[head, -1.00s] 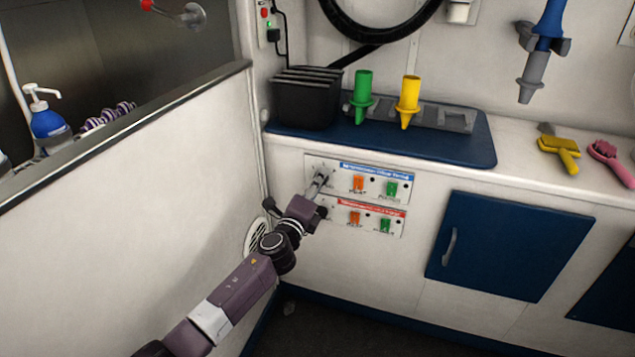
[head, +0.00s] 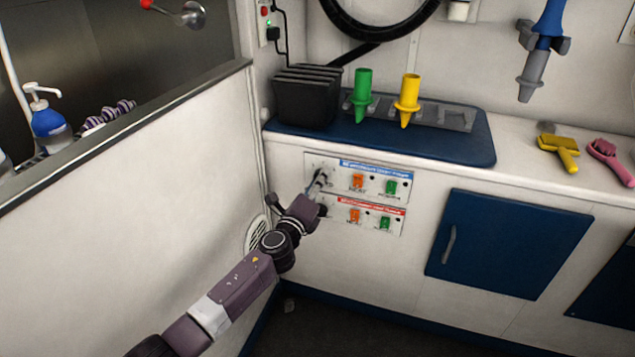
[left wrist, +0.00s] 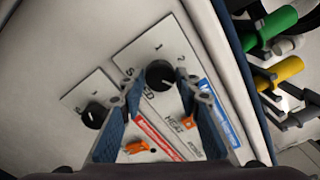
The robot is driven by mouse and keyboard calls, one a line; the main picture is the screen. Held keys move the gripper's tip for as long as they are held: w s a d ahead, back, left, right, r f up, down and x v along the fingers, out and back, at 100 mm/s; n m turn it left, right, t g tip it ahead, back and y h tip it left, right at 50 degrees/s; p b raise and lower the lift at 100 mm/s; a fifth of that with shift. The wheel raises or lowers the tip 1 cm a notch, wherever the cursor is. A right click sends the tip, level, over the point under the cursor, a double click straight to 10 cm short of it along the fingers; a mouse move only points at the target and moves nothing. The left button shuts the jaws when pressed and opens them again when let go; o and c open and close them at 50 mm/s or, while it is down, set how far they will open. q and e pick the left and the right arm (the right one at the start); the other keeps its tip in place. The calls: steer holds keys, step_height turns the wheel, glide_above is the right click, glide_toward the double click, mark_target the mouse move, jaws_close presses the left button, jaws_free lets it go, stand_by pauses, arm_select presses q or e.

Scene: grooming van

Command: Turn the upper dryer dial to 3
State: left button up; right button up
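The upper dryer panel (head: 383,184) has a blue label strip, an orange and a green switch. Its black dial (left wrist: 160,75) shows in the left wrist view, with a printed 1 and 2 beside it; I cannot tell which number its mark points to. My left gripper (head: 319,180) is at this dial in the head view and hides it there. In the left wrist view the gripper (left wrist: 158,86) is open, with its fingertips on either side of the dial; contact is unclear. The lower dial (left wrist: 95,115) sits outside the left finger. My right gripper is out of view.
The lower panel (head: 364,218) with a red label is just below. A white partition wall (head: 130,210) stands close on the left of my arm. A blue cabinet door (head: 505,245) is to the right. Green (head: 363,95) and yellow (head: 408,98) nozzles stand on the counter above.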

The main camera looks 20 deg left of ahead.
arm_select(q)
steer(key=o, duration=0.3)
steer(key=s, duration=1.2)
steer(key=shift+a, duration=0.2)
